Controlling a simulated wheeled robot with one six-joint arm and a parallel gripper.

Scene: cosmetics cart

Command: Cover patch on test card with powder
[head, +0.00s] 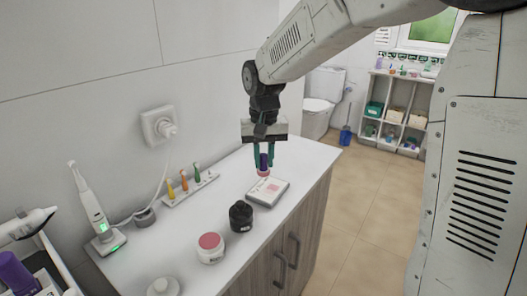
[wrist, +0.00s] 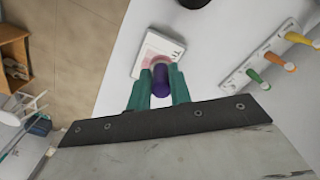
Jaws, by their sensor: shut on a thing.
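My gripper (head: 264,157) is shut on a purple-handled applicator (head: 263,162) with a pale pink round end. It holds the applicator upright above the far-left edge of the white test card (head: 262,198); I cannot tell whether the end touches the card. A pinkish patch (head: 274,188) shows on the card. In the wrist view, the purple handle (wrist: 161,82) sits between the teal fingers, hiding part of the card (wrist: 150,47). An open white jar (head: 210,256) of pink powder stands nearer on the counter.
A black jar (head: 240,217) stands between powder jar and card. A white lid-like piece (head: 162,287) lies at the near edge. A rack of colored brush heads (head: 190,188) and an electric toothbrush (head: 95,215) stand by the wall. The counter beyond the card is clear.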

